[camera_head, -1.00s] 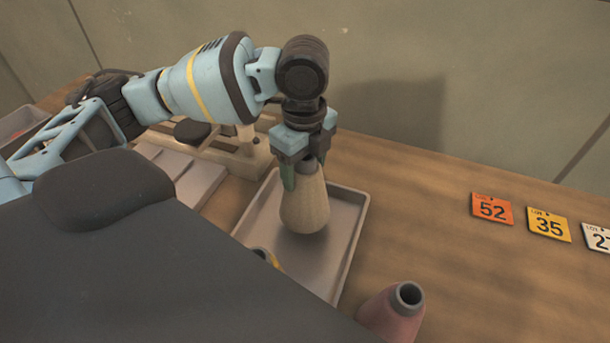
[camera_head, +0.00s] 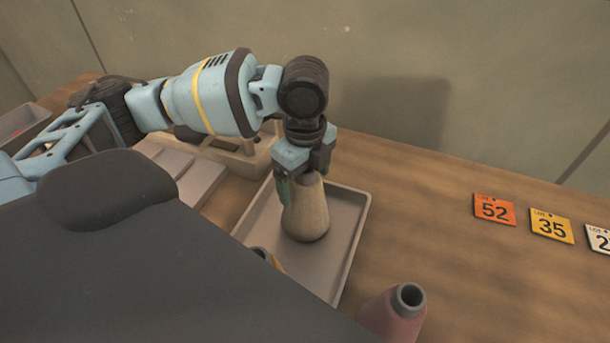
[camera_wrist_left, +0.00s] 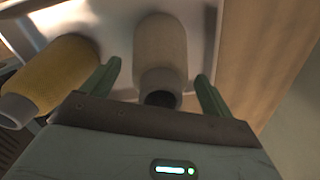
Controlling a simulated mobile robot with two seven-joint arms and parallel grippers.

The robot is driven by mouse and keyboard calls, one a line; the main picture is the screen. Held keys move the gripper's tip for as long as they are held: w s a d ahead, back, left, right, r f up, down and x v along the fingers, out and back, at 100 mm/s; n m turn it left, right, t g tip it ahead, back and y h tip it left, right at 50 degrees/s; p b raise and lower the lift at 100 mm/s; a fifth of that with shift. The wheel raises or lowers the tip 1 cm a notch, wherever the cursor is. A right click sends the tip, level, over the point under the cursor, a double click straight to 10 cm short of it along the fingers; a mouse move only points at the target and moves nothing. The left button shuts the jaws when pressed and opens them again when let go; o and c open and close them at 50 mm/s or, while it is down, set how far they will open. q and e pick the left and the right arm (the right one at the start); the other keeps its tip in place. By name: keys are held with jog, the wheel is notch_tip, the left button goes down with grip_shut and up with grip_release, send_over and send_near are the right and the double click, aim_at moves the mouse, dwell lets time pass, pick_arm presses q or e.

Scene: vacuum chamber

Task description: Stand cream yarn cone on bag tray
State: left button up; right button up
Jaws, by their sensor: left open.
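The cream yarn cone (camera_head: 305,217) stands upright on the grey bag tray (camera_head: 345,240), near its middle. It also shows in the left wrist view (camera_wrist_left: 160,52), with its grey tip toward my gripper. My left gripper (camera_head: 302,188) is at the cone's top, its green fingers spread to either side. In the left wrist view the fingers (camera_wrist_left: 158,85) are open with gaps on both sides of the cone. My right gripper is not in view.
A yellow cone (camera_wrist_left: 55,75) is on the tray beside the cream one, mostly hidden in the head view. A pink cone (camera_head: 395,312) stands right of the tray. Lot cards (camera_head: 494,209) lie on the right. A wooden rack (camera_head: 235,150) is behind left.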

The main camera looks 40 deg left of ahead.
pick_arm(q)
notch_tip(320, 180, up, 12)
jog(key=p, duration=0.1)
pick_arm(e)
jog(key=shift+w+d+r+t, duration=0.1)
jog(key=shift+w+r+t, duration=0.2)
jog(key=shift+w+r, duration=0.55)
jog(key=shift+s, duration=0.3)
